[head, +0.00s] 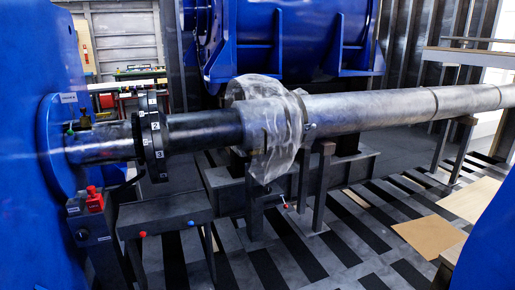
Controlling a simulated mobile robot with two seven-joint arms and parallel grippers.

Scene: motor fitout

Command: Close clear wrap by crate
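The clear wrap (268,125) is a crumpled, see-through sheet around the long metal shaft (370,107), near the middle of the head view. It bulges above the shaft and hangs below it on the near side. Whether its edges meet cannot be told. I cannot pick out a crate for certain. Neither of my grippers is in view.
A dark numbered disc (151,135) sits on the shaft left of the wrap, near a large blue housing (30,130). Dark stands (322,185) are below the shaft. A red-topped control box (90,215) is at lower left. Tan sheets (428,236) lie on the striped floor.

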